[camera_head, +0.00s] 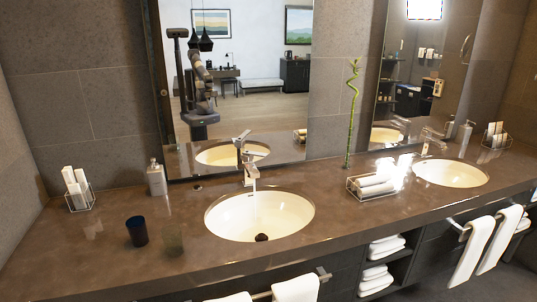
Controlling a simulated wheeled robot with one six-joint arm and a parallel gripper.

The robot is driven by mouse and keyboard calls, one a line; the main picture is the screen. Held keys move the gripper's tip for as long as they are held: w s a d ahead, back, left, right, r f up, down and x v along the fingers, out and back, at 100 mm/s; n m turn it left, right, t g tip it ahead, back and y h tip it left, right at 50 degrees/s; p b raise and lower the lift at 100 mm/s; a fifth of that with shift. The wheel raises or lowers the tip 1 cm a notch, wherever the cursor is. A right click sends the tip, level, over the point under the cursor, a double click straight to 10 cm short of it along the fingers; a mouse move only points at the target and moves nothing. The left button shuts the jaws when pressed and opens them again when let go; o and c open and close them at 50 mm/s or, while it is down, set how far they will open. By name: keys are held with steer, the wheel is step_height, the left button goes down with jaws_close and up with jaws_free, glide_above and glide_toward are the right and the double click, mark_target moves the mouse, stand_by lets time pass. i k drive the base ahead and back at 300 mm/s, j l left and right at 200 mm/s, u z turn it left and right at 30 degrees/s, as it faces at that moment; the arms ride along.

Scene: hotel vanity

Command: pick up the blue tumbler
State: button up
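The blue tumbler (137,231) is dark blue and stands upright on the brown vanity counter (95,245), left of the near basin. A second tumbler (173,241), see-through and brownish, stands just to its right, close to it. My gripper is not in this view directly. A robot with a column and arm shows as a reflection in the left mirror, too small to tell the state of its gripper.
The left basin (236,217) with its faucet (246,165) lies right of the tumblers. A soap dispenser (156,178) and a wire holder (80,199) stand behind them. A towel tray (374,186) sits between the basins. Counter left of the blue tumbler is clear.

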mark_target(138, 232)
steer(key=u, duration=1.35)
